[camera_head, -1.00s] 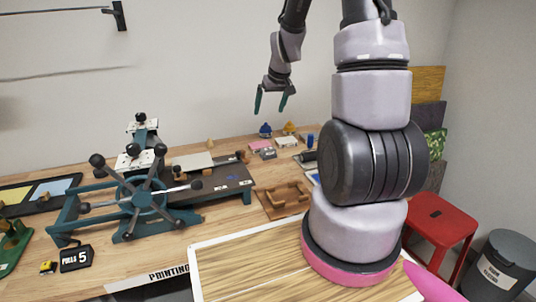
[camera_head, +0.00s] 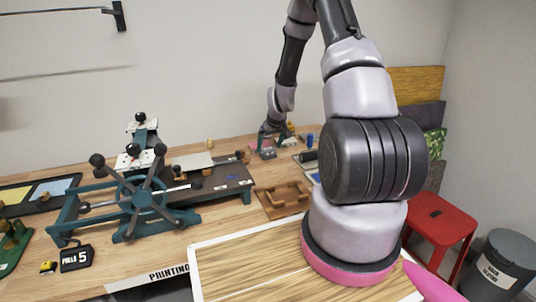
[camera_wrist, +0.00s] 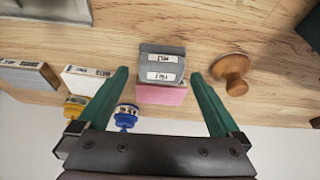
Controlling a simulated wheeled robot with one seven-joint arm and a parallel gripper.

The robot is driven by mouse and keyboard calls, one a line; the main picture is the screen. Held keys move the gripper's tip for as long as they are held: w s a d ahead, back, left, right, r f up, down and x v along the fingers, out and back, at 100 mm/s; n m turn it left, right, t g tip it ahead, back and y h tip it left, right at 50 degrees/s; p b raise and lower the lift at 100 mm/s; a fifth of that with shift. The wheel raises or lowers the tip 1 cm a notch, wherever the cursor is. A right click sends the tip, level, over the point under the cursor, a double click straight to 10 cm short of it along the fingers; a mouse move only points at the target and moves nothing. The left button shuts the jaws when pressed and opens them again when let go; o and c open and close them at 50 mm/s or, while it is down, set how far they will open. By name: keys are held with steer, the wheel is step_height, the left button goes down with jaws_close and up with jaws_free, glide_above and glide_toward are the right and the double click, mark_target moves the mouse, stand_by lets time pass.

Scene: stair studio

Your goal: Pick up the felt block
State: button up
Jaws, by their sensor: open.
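The felt block (camera_wrist: 162,66) is grey with two white labels, seen nearly centred in the wrist view, with a pink face or pad (camera_wrist: 162,95) against its near side. I cannot tell whether the pink part belongs to it. My gripper (camera_wrist: 160,76) is open, its green fingers on the left and right of the block with gaps on both sides. In the head view my gripper (camera_head: 272,140) is low at the back of the bench, over the felt block (camera_head: 267,153), partly hiding it.
A wooden knob (camera_wrist: 230,70) stands close by the right finger. A white labelled block (camera_wrist: 84,80), a blue-capped jar (camera_wrist: 125,117) and a yellow-capped jar (camera_wrist: 75,107) lie left. The press (camera_head: 140,195) and a wooden tray (camera_head: 284,199) stand nearer me.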

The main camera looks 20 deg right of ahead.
mark_target(268, 148)
steer(key=x, duration=0.3)
steer(key=shift+w+a+f, duration=0.1)
steer(key=shift+f, duration=0.05)
steer(key=shift+c, duration=0.3)
steer(key=c, duration=1.2)
step_height(268, 148, up, 10)
steer(key=shift+r, duration=0.1)
